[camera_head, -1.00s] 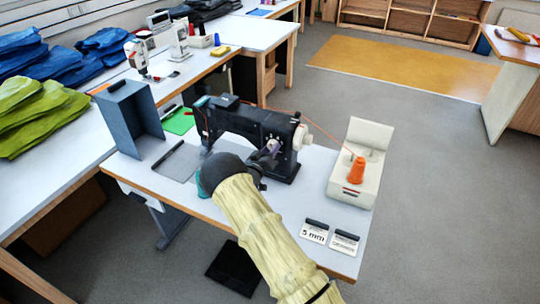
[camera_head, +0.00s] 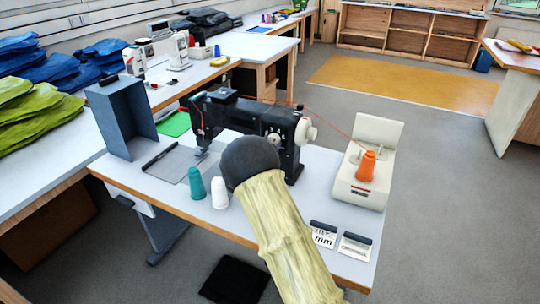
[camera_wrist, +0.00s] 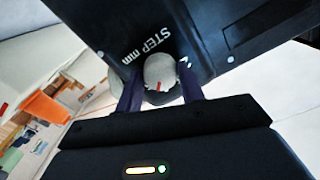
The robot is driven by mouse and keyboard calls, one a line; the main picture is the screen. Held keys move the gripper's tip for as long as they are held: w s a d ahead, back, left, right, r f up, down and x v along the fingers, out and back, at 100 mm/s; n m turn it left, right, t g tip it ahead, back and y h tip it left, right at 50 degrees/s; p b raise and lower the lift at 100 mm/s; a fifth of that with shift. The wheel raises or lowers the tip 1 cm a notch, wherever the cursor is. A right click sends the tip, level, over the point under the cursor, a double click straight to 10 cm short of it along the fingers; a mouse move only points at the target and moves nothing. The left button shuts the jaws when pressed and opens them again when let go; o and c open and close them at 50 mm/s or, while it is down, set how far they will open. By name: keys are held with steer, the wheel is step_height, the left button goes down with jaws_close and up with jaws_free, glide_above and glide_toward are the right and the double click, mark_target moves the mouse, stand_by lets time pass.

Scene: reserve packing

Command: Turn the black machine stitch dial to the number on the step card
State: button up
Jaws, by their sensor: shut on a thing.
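The black sewing machine (camera_head: 228,112) stands on the white table. In the wrist view its black face (camera_wrist: 210,30) carries the lettering "STEP mm". A light grey round dial (camera_wrist: 160,68) with a red mark sits below that lettering. My gripper (camera_wrist: 159,80) is shut on the dial, one dark finger on each side. The dial's numbers cannot be read here. In the head view my arm hides the gripper and dial. A step card (camera_head: 323,235) stands at the table's front right, with "mm" legible but its number unclear. A second card (camera_head: 355,247) stands beside it.
A teal spool (camera_head: 195,184) and a white spool (camera_head: 220,193) stand left of my arm. A pale machine base with an orange thread cone (camera_head: 366,166) is at the right. A grey upright holder (camera_head: 122,115) stands at the left. Thread runs from the cone to the black machine.

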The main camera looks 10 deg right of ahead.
steer(key=shift+a+f+m+b, duration=0.1)
steer(key=shift+f+m+b, duration=0.05)
steer(key=shift+m+b, duration=2.4)
steer(key=o, duration=1)
steer(key=shift+c, duration=0.2)
steer(key=b+v, duration=0.1)
steer(key=v, duration=1.6)
steer(key=shift+s, duration=0.15)
